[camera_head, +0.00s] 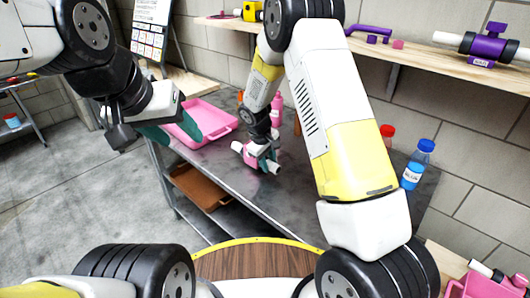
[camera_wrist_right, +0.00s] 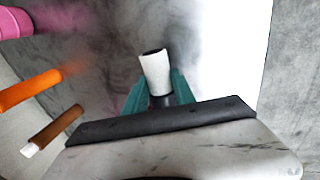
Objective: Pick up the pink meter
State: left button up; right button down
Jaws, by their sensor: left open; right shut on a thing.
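The pink meter (camera_head: 249,156), a small pink body with white pipe ends, is at the middle of the grey metal table (camera_head: 215,168). My right gripper (camera_head: 266,155) has its teal fingers shut on it. In the right wrist view a white pipe end with a dark opening (camera_wrist_right: 154,72) sticks out between the teal fingers (camera_wrist_right: 160,97); the pink body is hidden there. I cannot tell whether the meter touches the table. My left gripper (camera_head: 178,128) is open and empty, beside the pink tray (camera_head: 222,130) at the table's left.
A pink bottle (camera_head: 276,108) stands behind the right gripper. A blue bottle (camera_head: 415,168) and a red-capped bottle (camera_head: 386,132) stand at the table's right. A wall shelf (camera_head: 400,58) holds purple parts (camera_head: 487,46). A brown tray (camera_head: 200,187) lies on the lower shelf.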

jog(key=shift+d+v, duration=0.1)
jog(key=shift+v, duration=0.5)
jog(key=shift+d+v, duration=0.15)
jog(key=shift+v, duration=0.45)
jog(key=s, duration=0.5)
jog(key=s+r, duration=0.1)
jog(key=s, duration=0.4)
jog(key=s+a, duration=0.1)
jog(key=s, duration=0.4)
jog(key=shift+s+a+r, duration=0.1)
jog(key=shift+s+r, duration=0.05)
jog(key=shift+s, duration=0.1)
jog(key=shift+w, duration=0.15)
jog(key=shift+w+d, duration=0.2)
jog(key=shift+w, duration=2.45)
jog(key=shift+w+d, duration=0.2)
jog(key=shift+w, duration=2.4)
jog(key=shift+w+d, duration=0.2)
jog(key=shift+w, duration=2.45)
jog(key=shift+f, duration=2.45)
